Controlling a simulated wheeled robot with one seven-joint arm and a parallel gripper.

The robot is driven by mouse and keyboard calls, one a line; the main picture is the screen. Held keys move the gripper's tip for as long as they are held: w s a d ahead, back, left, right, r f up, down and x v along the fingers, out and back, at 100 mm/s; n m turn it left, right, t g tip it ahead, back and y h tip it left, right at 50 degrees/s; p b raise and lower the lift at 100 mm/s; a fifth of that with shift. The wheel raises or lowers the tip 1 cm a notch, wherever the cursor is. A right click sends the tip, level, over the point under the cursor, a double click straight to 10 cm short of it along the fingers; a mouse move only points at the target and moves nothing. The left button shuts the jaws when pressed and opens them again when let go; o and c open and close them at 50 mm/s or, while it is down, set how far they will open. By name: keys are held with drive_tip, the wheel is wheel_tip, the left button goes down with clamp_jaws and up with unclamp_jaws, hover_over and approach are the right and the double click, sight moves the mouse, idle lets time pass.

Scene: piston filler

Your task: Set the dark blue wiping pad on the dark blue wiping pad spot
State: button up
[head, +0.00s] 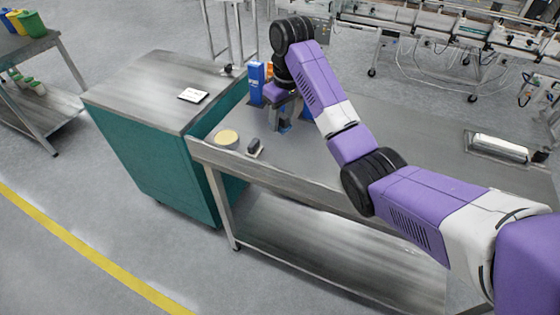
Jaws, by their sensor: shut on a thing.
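My gripper (283,114) is over the left part of the steel table, pointing down, just right of the blue bottle. It is shut on the dark blue wiping pad (285,127), which shows only as a small dark blue patch at the fingertips. The view is too small to tell whether the pad touches the tabletop. I cannot make out the dark blue wiping pad spot; my gripper and arm hide part of the tabletop there.
The steel table (330,185) also bears a blue bottle (256,82), a round yellowish disc (227,138), a small dark object (254,148) and a metal cylinder (499,147). A teal cabinet (150,150) with a white card (193,95) adjoins it at left.

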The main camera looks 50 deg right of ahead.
sight(285, 127)
wheel_tip(285, 127, down, 14)
drive_tip(key=shift+f+p, duration=0.25)
drive_tip(key=shift+p, duration=0.25)
drive_tip(key=shift+f, duration=0.1)
drive_tip(key=o, duration=1.3)
drive_tip(key=r, duration=0.4)
drive_tip(key=s+r, duration=0.1)
drive_tip(key=r, duration=0.7)
drive_tip(key=shift+s+b, duration=0.25)
drive_tip(key=shift+b, duration=0.15)
drive_tip(key=shift+w, duration=0.1)
